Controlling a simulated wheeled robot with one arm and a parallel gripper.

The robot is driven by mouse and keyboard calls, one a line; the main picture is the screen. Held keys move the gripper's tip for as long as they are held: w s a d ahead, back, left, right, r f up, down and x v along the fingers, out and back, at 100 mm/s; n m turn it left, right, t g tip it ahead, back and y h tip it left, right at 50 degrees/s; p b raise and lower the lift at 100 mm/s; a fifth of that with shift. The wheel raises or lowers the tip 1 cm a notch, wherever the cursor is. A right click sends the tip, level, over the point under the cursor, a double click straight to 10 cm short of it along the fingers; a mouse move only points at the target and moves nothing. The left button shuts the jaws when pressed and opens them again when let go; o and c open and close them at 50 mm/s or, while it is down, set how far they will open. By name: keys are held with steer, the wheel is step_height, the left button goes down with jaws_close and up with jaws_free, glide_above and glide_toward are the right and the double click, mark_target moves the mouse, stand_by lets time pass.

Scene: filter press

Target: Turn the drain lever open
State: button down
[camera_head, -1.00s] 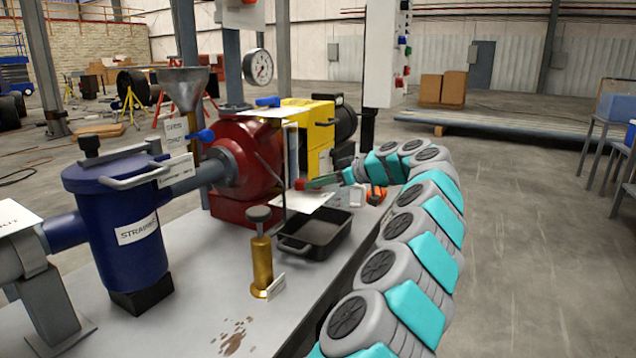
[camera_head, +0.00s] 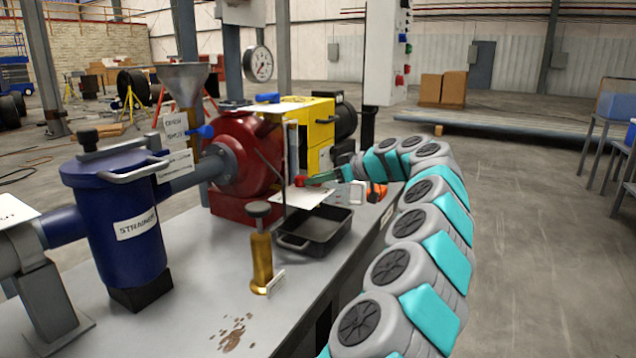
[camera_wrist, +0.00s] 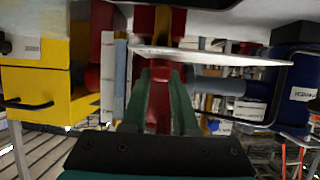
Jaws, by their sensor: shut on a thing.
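The drain lever has a red handle (camera_head: 300,182), low at the right front of the red pump housing (camera_head: 243,160). My gripper (camera_head: 313,179) reaches it from the right with its green fingers. In the wrist view the red lever (camera_wrist: 158,112) lies between the two fingers, and my gripper (camera_wrist: 160,100) is shut on it. A thin white plate (camera_wrist: 215,56) crosses above the fingertips there. The lever's pivot and valve body are not clear in either view.
A black drip tray (camera_head: 318,232) sits below the lever, with a brass cylinder (camera_head: 261,262) in front of it. The blue strainer (camera_head: 118,235) stands at left. A yellow unit (camera_head: 318,125) and a pressure gauge (camera_head: 258,64) are behind. Open floor lies to the right.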

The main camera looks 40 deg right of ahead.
mark_target(297, 181)
steer(key=shift+a+m+g+h+b, duration=0.1)
steer(key=shift+a+m+h+b, duration=0.65)
steer(key=shift+m+h, duration=0.9)
steer(key=shift+a+m+g+h+b, duration=0.1)
steer(key=shift+a+m+h+b, duration=0.65)
steer(key=shift+m+h, duration=0.85)
steer(key=shift+a+m+g+h+b, duration=0.1)
steer(key=shift+a+m+h+b, duration=0.65)
steer(key=shift+m+h, duration=0.9)
steer(key=shift+w+a+r+m+g+h+p, duration=0.1)
steer(key=shift+w+a+m+g+h+p, duration=0.15)
steer(key=shift+m+g+h+p, duration=0.45)
steer(key=shift+w+a+r+m+g+h+p, duration=0.1)
steer(key=shift+w+a+m+h+p, duration=0.25)
steer(key=shift+h, duration=0.75)
steer(key=shift+w+a+m+g+h+p, duration=0.1)
steer(key=shift+w+m+g+h+p, duration=0.05)
steer(key=shift+m+g+h+p, duration=0.35)
steer(key=shift+w+a+m+g+h+p, duration=0.1)
steer(key=shift+w+m+g+h+p, duration=0.05)
steer(key=shift+m+g+h+p, duration=0.35)
steer(key=shift+w+a+f+m+g+h+p, duration=0.1)
steer(key=shift+w+a+m+g+h+p, duration=0.2)
steer(key=shift+m+g, duration=0.45)
steer(key=shift+w+a+f+m+g+h+p, duration=0.1)
steer(key=shift+w+m+g+h+p, duration=0.25)
steer(key=shift+m+g+h, duration=0.35)
steer(key=shift+m+g, duration=0.25)
steer(key=shift+m, duration=0.15)
